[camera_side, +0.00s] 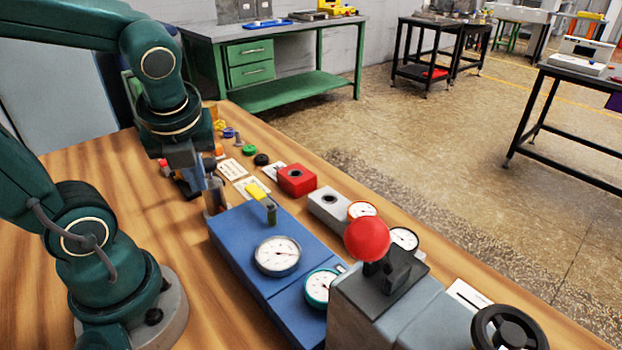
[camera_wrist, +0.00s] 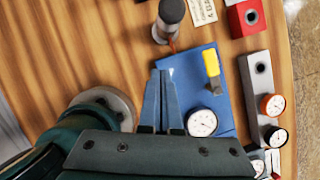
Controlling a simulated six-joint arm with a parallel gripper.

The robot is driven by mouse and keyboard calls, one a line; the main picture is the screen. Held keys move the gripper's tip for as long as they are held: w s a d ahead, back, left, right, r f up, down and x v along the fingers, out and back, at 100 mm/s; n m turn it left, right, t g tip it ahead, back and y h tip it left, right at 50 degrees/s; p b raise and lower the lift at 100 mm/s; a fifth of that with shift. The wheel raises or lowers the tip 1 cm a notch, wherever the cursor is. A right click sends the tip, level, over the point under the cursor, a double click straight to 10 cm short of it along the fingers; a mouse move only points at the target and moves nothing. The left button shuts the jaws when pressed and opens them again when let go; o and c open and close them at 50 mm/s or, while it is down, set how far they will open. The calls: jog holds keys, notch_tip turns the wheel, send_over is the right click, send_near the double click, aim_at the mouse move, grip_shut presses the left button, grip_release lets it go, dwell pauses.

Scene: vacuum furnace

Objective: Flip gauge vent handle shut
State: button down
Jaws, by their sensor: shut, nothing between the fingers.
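The vent handle is a yellow lever (camera_side: 257,191) on a short dark green valve stem, standing on the blue block (camera_side: 233,223). In the wrist view the yellow handle (camera_wrist: 211,63) lies over the blue plate (camera_wrist: 188,74), right of my fingertips. A white-faced gauge (camera_side: 277,256) sits on the same block and also shows in the wrist view (camera_wrist: 202,122). My gripper (camera_wrist: 160,72) is shut and empty, pointing at the block's left edge, apart from the handle. In the side view its fingers are partly lost against the parts around them.
A grey post (camera_wrist: 168,21) stands by the block's end. A red block (camera_side: 297,180) and a grey block (camera_side: 328,206) with gauges stand to the right. A red ball knob (camera_side: 366,239) rises in front. Bare wooden table lies left of the blue block.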

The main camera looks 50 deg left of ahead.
jog(key=r, duration=0.1)
jog(key=s+r, duration=0.1)
jog(key=r, duration=0.2)
jog(key=shift+s+r, duration=0.2)
jog(key=shift+s, duration=0.2)
jog(key=w+d+f+n+t+h, duration=0.1)
jog(key=d+n, duration=0.3)
jog(key=n, duration=0.7)
jog(key=w+d+n+t+h, duration=0.1)
jog(key=d+n, duration=0.4)
jog(key=n, duration=0.6)
jog(key=shift+w+d+f+n+t+h, duration=0.15)
jog(key=shift+d+f+n+t+h, duration=0.2)
jog(key=shift+t+h, duration=0.6)
